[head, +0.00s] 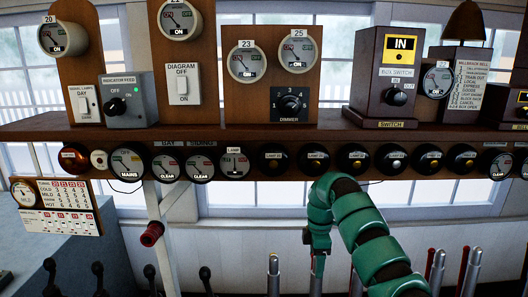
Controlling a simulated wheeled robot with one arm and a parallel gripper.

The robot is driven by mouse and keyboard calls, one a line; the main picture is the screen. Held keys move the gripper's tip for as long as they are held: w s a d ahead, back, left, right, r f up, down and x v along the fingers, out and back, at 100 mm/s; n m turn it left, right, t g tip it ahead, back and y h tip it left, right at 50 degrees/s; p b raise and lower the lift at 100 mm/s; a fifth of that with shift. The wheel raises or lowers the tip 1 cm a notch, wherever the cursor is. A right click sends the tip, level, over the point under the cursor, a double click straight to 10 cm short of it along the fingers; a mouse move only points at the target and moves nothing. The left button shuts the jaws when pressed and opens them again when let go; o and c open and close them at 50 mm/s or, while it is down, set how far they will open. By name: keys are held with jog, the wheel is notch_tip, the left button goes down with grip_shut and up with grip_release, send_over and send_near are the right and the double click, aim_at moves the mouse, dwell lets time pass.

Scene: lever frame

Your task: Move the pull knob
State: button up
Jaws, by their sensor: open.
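I cannot tell for certain which part is the pull knob. A red cylindrical knob (152,233) sticks out near the white diagonal brace at the left, below the shelf. A row of round black fittings with small labels, such as this one (313,159), runs along the shelf's front edge. My green segmented arm rises from the bottom right and bends down at its end. My gripper (318,246) is there, below the shelf and well right of the red knob. It is open, with nothing seen held; its fingertips are hard to make out against the levers.
The wooden shelf (230,132) carries dials, switch boxes and a dimmer (289,104). Upright metal levers (273,272) stand below, close to my gripper. Black-handled levers (97,270) stand at the lower left. A paper chart (67,207) hangs at the left.

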jog(key=shift+f+p, duration=0.55)
jog(key=shift+f, duration=0.7)
